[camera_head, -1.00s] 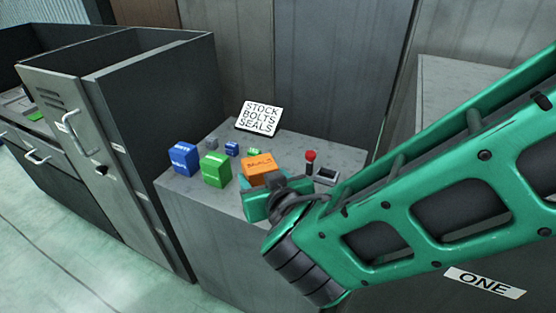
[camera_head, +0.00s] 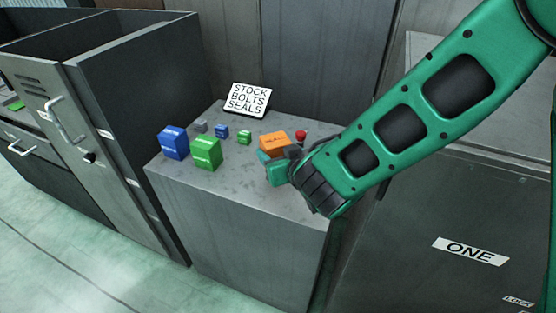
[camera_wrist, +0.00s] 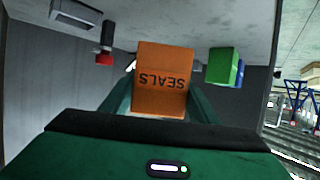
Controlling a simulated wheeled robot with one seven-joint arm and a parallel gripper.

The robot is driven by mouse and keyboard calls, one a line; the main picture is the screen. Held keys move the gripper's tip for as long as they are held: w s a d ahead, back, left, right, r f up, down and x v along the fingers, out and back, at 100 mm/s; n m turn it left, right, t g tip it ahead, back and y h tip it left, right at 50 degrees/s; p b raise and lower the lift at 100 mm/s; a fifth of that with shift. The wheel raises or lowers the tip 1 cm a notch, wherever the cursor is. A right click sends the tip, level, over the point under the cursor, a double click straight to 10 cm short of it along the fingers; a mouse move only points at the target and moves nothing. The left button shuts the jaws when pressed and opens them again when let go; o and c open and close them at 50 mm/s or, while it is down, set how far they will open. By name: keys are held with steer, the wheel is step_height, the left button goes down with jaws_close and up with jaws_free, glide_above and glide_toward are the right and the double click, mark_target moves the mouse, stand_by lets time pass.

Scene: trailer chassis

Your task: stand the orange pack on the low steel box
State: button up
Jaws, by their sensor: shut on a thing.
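The orange pack (camera_head: 274,143), lettered SEALS, is between my gripper's green fingers (camera_head: 275,168). In the wrist view the orange pack (camera_wrist: 163,80) fills the gap between the fingers (camera_wrist: 162,98), its lettering upside down. My gripper is shut on it, over the right part of the grey counter. I cannot tell for sure how far the pack is above the counter. A grey steel unit labelled ONE (camera_head: 470,250) stands at the right, its top partly hidden by my arm; I cannot tell if it is the low steel box.
A blue pack (camera_head: 173,143) and a green pack (camera_head: 205,152) stand on the counter (camera_head: 240,192), with smaller blocks behind. A STOCK BOLTS SEALS sign (camera_head: 247,100) stands at the back. A red knob (camera_head: 301,135) is close to the held pack. A tall grey cabinet (camera_head: 130,120) is at left.

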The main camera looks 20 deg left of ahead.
steer(key=w, duration=0.1)
steer(key=f, duration=0.1)
steer(key=w, duration=0.1)
steer(key=shift+w+d+f, duration=0.25)
steer(key=shift+w+d, duration=0.05)
steer(key=shift+f, duration=2)
steer(key=shift+f, duration=0.1)
steer(key=o, duration=1.2)
